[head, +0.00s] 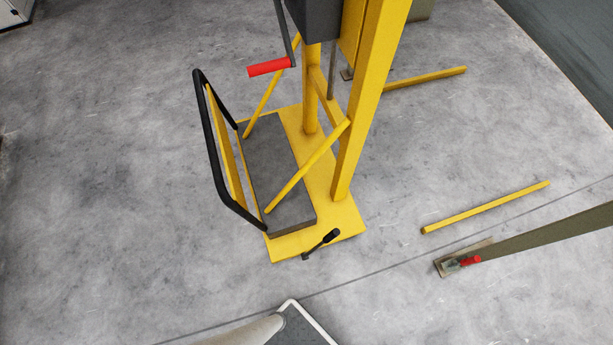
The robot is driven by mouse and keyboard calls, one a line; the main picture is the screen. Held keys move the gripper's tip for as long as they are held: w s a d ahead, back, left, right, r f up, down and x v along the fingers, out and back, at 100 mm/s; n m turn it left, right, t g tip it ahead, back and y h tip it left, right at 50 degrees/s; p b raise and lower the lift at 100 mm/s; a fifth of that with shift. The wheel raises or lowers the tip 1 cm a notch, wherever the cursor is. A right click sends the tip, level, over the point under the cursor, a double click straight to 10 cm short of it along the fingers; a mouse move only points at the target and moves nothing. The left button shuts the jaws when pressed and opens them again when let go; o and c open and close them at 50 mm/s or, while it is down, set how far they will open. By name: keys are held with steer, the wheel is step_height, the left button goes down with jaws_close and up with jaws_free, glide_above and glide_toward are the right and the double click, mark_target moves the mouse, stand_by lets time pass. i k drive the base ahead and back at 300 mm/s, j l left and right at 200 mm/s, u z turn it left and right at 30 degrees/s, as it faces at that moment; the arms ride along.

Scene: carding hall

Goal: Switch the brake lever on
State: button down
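A small black lever (322,243) stands at the near edge of the yellow base plate (344,221) of a yellow lifting machine. It looks like the brake lever, but no label shows. It slants up to the right from a dark pivot at its lower left end. I cannot tell from this view whether it is on or off. My gripper is not in view, and nothing touches the lever.
The yellow machine has a post (370,95), a black push handle (208,150) and a crank with a red grip (269,67). An olive beam (545,233) with a red-handled foot (470,261) stands at right. A loose-looking yellow bar (485,207) lies nearby. Grey floor is open at left.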

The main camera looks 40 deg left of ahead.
mark_target(331, 235)
steer(key=i+l+u, duration=0.7)
steer(key=l+u, duration=0.25)
